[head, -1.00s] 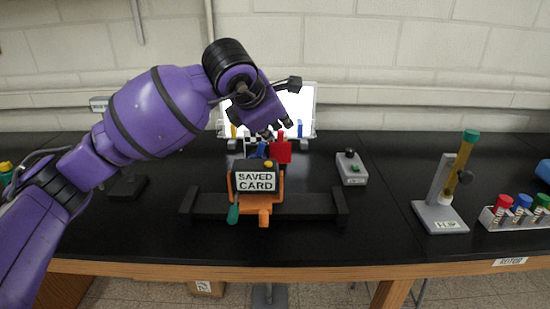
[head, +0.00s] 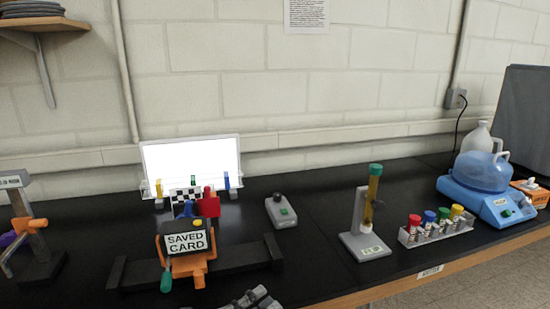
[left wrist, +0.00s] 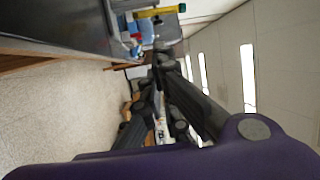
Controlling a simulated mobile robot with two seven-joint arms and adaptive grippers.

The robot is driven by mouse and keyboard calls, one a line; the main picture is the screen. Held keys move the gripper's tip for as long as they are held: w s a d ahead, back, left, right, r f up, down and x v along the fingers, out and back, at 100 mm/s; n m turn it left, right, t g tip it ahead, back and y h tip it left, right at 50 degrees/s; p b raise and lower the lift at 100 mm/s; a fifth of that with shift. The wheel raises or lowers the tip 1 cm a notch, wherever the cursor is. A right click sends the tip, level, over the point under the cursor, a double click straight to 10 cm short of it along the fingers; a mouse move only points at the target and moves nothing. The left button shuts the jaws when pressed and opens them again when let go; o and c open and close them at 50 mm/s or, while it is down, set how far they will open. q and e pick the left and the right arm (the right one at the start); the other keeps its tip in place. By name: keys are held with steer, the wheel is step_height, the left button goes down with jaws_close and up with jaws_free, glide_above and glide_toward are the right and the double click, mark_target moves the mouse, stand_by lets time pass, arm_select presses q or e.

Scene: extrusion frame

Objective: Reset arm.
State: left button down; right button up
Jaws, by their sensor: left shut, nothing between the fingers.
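My left gripper (head: 255,298) shows only as dark grey finger parts at the bottom edge of the head view, in front of the bench and apart from the fixture. In the left wrist view its dark fingers (left wrist: 157,82) are shut with nothing held. The purple arm is out of the head view. My right gripper is not in view.
A grey button box (head: 281,212), a tube stand (head: 366,245), a rack (head: 438,233) of several coloured-cap tubes and a blue machine (head: 488,200) stand to the right. A white panel (head: 190,162) stands behind the holder. Black bench (head: 315,240) lies bare between them.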

arm_select(q)
steer(key=s+a+f+n+t+y, duration=0.2)
steer(key=s+a+f+n+y, duration=0.3)
steer(key=a+f+n+y, duration=0.35)
steer(key=s+a+f+n+t+y, duration=0.1)
steer(key=s+a+f+n+y, duration=0.35)
steer(key=f+n, duration=0.6)
steer(key=s+a+f+n+g+y, duration=0.1)
steer(key=s+a+f+n+g, duration=0.1)
steer(key=s+f, duration=0.4)
steer(key=s+a+f+n+g+y+p, duration=0.1)
steer(key=s+f+n+g, duration=0.3)
steer(key=s, duration=0.8)
step_height(320, 180, down, 3)
steer(key=shift+a+r+n+y, duration=0.1)
steer(key=shift+a+n+y, duration=0.3)
steer(key=shift+n, duration=0.8)
steer(key=shift+s, duration=0.1)
